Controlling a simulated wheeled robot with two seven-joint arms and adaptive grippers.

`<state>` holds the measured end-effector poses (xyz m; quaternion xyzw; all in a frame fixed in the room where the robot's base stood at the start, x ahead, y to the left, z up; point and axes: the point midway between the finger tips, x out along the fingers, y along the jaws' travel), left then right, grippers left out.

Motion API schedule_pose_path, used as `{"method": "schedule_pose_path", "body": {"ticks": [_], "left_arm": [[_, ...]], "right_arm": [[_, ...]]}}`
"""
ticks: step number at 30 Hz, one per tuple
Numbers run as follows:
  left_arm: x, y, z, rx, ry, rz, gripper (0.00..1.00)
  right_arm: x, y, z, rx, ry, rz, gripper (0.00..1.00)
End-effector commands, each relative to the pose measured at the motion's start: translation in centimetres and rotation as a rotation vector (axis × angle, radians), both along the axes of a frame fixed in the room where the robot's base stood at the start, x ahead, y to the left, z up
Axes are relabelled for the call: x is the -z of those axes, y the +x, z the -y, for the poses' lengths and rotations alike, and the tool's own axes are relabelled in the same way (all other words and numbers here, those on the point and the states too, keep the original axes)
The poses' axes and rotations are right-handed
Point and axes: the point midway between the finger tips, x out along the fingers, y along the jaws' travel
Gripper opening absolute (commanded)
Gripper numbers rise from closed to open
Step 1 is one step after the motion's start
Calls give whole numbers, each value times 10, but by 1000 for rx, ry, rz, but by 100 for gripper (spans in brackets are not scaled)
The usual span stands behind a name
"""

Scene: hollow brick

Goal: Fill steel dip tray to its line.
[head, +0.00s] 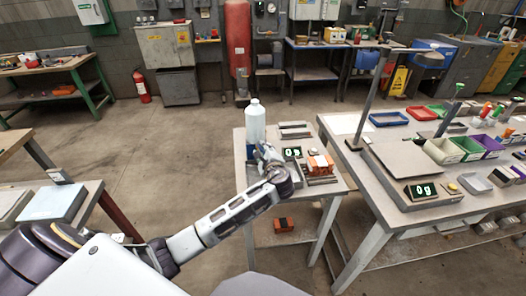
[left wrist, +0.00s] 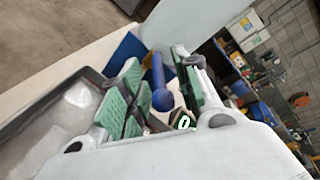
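A white bottle (head: 255,123) stands upright at the back left of the small table, with something blue below it. My left gripper (head: 266,154) is just in front of the blue part. In the left wrist view, a blue rod with a rounded end (left wrist: 159,82) lies between the green-padded fingers of my gripper (left wrist: 160,98). The fingers are apart, with gaps beside the rod. A grey-rimmed tray (left wrist: 22,122) lies at the left of that view; it looks like the steel dip tray. Its interior is shiny, and I cannot make out a line or liquid level. My right gripper is out of view.
On the small table, a display reads 0 (head: 292,152), an orange brick (head: 320,164) sits at the right, and grey trays (head: 295,130) lie at the back. A larger bench (head: 372,205) with bins stands close on the right.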

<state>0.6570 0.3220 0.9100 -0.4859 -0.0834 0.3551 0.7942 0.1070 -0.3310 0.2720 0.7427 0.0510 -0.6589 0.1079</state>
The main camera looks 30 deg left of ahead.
Motion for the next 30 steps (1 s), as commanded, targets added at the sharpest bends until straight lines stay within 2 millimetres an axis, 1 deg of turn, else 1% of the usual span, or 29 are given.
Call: {"method": "schedule_pose_path", "body": {"ticks": [6, 11, 18, 24, 30], "left_arm": [[1, 2, -3, -1, 0, -1, 32], [1, 2, -2, -1, 0, -1, 32], [1, 2, -2, -1, 0, -1, 1], [1, 2, -2, -1, 0, -1, 0], [2, 2, -1, 0, -1, -2, 0]], "right_arm": [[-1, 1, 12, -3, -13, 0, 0], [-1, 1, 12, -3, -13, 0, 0], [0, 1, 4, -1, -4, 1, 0], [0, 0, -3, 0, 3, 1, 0], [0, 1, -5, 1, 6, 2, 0]]}}
